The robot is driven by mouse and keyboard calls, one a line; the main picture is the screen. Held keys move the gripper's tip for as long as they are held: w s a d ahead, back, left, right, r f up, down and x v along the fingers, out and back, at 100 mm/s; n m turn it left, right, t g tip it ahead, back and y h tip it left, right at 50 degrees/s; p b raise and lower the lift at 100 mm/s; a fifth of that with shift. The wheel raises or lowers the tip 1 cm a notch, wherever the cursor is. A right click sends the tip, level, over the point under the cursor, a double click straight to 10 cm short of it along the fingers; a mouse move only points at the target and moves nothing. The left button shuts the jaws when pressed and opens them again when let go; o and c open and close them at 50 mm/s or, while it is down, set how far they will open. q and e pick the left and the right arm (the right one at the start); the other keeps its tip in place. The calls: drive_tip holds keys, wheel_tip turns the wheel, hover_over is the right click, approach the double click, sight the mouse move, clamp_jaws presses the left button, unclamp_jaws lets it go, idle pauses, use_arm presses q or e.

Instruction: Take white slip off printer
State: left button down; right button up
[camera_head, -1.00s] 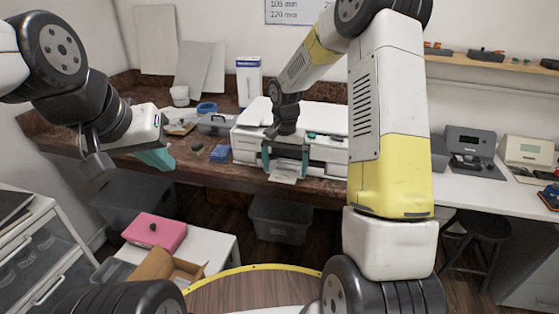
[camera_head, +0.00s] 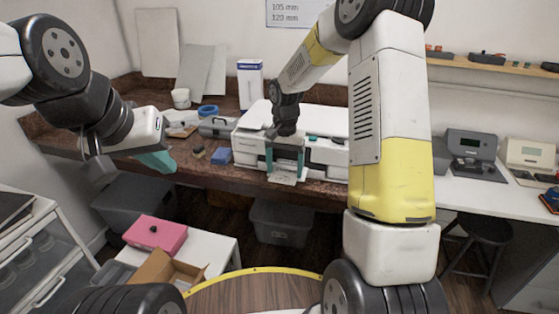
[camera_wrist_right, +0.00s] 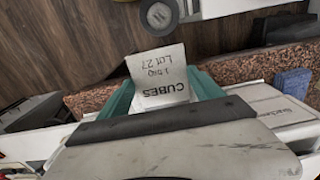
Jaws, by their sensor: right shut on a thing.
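The white slip (camera_head: 284,176) sticks out at the front of the white printer (camera_head: 247,142) on the brown counter. My right gripper (camera_head: 285,164) reaches down in front of the printer, shut on the slip between its teal fingers. In the right wrist view the slip (camera_wrist_right: 158,72) shows upside-down print, including "CUBES" and "LOT 27", between the fingers of the right gripper (camera_wrist_right: 162,92). The slip's far end is hidden behind the gripper, so I cannot tell whether it still touches the printer. My left gripper (camera_head: 155,160) hangs over the counter's left part; its jaw gap is not clear.
A blue block (camera_head: 221,156) and a grey case (camera_head: 216,127) lie left of the printer. A blue-and-white box (camera_head: 250,83) stands behind. A dark bin (camera_head: 281,222) sits below the counter. A pink box (camera_head: 155,234) rests on a low white table.

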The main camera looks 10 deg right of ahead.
sight(282, 176)
drive_tip(key=r, duration=0.4)
drive_tip(key=a+r, duration=0.1)
drive_tip(key=r, duration=0.1)
drive_tip(key=shift+s+r, duration=0.15)
drive_tip(key=shift+s, duration=0.05)
drive_tip(key=s+a, duration=0.4)
drive_tip(key=a, duration=0.4)
drive_tip(key=s+a, duration=0.4)
drive_tip(key=a, duration=0.4)
drive_tip(key=shift+s+a, duration=0.2)
drive_tip(key=shift+s, duration=0.2)
